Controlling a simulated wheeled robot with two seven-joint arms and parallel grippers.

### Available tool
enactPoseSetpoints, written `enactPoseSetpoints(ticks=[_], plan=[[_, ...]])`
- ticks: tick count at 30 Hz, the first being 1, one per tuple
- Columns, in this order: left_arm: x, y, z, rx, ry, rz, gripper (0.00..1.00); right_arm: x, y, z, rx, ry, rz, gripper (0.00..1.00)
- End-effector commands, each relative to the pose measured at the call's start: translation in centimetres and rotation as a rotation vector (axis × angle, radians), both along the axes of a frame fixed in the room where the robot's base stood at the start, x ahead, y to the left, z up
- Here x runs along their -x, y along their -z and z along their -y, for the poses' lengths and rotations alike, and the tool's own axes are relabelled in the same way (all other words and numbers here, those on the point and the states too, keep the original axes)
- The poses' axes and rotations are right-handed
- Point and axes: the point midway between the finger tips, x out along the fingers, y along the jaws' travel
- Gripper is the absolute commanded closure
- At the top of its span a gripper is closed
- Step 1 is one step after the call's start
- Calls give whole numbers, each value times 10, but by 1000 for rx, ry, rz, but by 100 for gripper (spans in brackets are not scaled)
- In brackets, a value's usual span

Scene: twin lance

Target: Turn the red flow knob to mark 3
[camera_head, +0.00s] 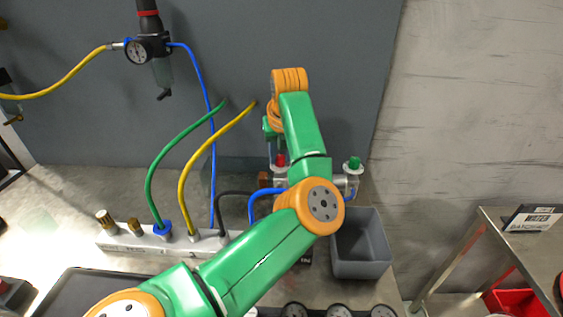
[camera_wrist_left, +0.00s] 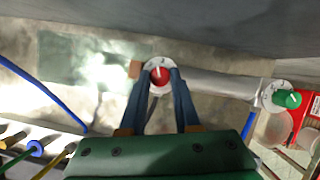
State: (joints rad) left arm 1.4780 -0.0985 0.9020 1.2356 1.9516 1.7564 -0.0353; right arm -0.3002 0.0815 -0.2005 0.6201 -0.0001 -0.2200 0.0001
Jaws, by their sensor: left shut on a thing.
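The red flow knob (camera_wrist_left: 160,78) sits on a pale round dial at the left end of a grey metal pipe in the left wrist view. A white pointer line on it points roughly up the picture, but the dial marks are too small to read surely. My left gripper (camera_wrist_left: 161,83) has its two blue-grey fingers on either side of the red knob, shut on it. In the head view the red knob (camera_head: 281,160) shows just below my left gripper's green body, and the fingertips are hard to make out. My right gripper is not in view.
A green knob (camera_head: 354,163) stands on the same pipework to the right; it also shows in the left wrist view (camera_wrist_left: 288,99). A grey bin (camera_head: 361,243) stands in front. Hoses and a white manifold (camera_head: 132,243) lie left. A gauge regulator (camera_head: 138,51) hangs on the panel.

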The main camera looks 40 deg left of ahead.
Motion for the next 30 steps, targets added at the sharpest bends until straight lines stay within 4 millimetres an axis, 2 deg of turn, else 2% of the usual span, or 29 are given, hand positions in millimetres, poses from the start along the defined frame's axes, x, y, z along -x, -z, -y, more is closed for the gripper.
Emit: enactPoseSetpoints(ticks=[3,15,30], plan=[[0,3,-1,0,92,6,100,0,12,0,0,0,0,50],[1,0,-2,-2,336,4,100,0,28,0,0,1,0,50],[1,-2,-3,-3,410,3,100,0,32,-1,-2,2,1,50]])
